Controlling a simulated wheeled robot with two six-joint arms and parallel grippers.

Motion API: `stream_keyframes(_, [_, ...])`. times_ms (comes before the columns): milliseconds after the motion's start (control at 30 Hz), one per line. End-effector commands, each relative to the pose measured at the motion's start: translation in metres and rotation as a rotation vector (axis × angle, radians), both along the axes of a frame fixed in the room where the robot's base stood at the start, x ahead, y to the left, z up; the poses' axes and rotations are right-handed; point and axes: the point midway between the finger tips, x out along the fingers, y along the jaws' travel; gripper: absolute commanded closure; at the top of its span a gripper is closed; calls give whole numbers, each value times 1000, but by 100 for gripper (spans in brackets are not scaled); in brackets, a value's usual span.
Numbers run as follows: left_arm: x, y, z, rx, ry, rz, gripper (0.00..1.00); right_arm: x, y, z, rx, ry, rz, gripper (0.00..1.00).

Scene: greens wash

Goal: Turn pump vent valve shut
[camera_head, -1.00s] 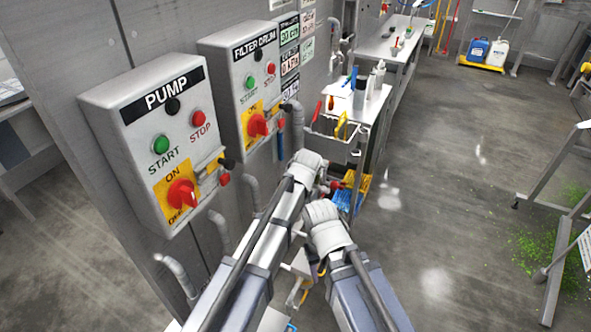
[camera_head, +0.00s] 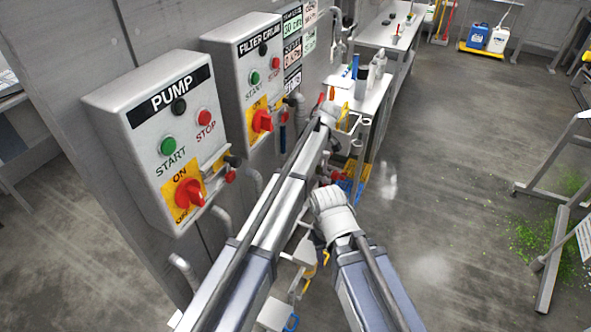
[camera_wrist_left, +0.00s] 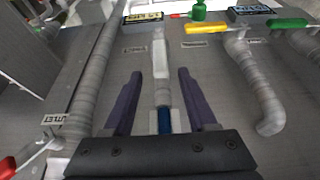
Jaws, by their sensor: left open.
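In the left wrist view my left gripper (camera_wrist_left: 160,74) is open, its two dark purple fingers apart. A pale upright fitting (camera_wrist_left: 159,58) with a blue lower part (camera_wrist_left: 165,121) shows between and beyond the fingers; I cannot tell any contact. A yellow lever handle (camera_wrist_left: 206,28), a green lever handle (camera_wrist_left: 288,24) and a red handle (camera_wrist_left: 8,166) stand around it. The labels are too small to read, so I cannot tell which is the pump vent valve. In the head view my left wrist hides its fingers. My right wrist is at centre, and its fingers are hidden.
The PUMP box (camera_head: 160,140) and the filter drum box (camera_head: 250,80) are on the wall at left, each with a red knob. Grey pipes (camera_wrist_left: 258,95) run along the panel. A bench (camera_head: 360,98) with bottles stands beyond my arms.

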Motion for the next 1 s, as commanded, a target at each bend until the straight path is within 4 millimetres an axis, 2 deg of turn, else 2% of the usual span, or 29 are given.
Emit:
stream_keyframes(33, [1,2,-11,0,0,1,43,0,0,-11,0,0,0,50])
stream_keyframes(400, [8,19,-54,0,0,0,43,0,0,-54,0,0,0,50])
stream_keyframes(767, [9,22,-57,0,0,-1,43,0,0,-57,0,0,0,50])
stream_keyframes(867, [9,22,-57,0,0,-1,50,0,0,-57,0,0,0,50])
stream_keyframes(1000, [9,22,-57,0,0,-1,66,0,0,-57,0,0,0,50])
